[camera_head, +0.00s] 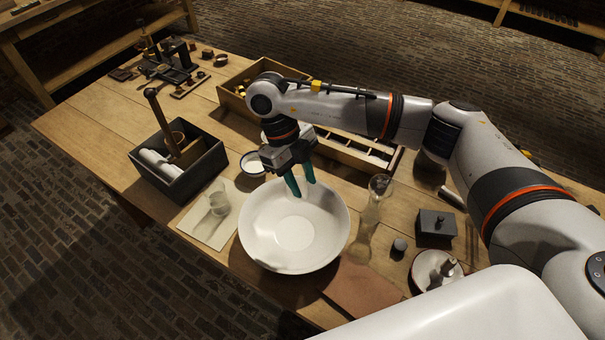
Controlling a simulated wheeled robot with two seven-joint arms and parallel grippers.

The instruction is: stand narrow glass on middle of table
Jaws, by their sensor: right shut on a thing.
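A tall, narrow clear glass (371,212) stands upright on the table (105,110), just right of the large white bowl (265,238). A shorter clear glass (218,200) stands on a pale square mat (196,226) left of the bowl. My right gripper (303,188) points down at the bowl's far rim, with its green fingers close together. It appears shut on that rim, though the exact contact is hard to see. It is apart from both glasses. My left gripper is out of view.
A dark box (195,181) holds a wooden-handled tool and white rolls. A small white dish (250,165) sits behind the bowl. A dark block (435,226), small dark cylinder (399,246) and round plate (425,266) stand right of the narrow glass. A compartmented wooden tray (365,160) lies behind.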

